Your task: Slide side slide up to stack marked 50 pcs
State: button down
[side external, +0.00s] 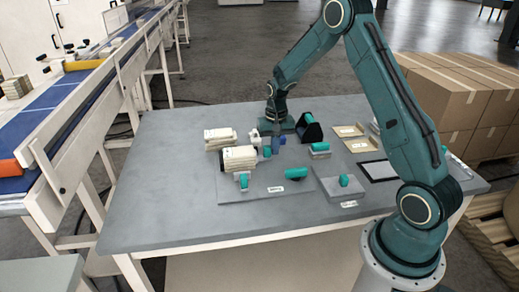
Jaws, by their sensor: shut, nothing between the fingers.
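Two stacks of cream flat pieces stand on the left part of the grey table, a back stack (219,139) and a front stack (238,159). The marking "50 pcs" cannot be read at this size. A small grey block with a teal knob (243,181) sits close in front of the front stack, and another pale block (254,138) stands to the right of the back stack. I cannot tell which is the side slide. My gripper (277,143) is shut and empty, low over the table to the right of the stacks. Its fingertips are small and partly unclear.
A black and teal tool (309,128), a teal-handled block (320,150) and a teal piece (296,174) lie right of the stacks. A plate with a teal handle (343,183) and tan cards (360,144) lie farther right. The table's left part (160,190) is clear.

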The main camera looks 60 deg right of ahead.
jog(key=shift+s+d, duration=0.35)
jog(key=shift+d, duration=0.05)
jog(key=shift+r, duration=0.15)
jog(key=shift+r, duration=2.85)
jog(key=shift+r, duration=0.1)
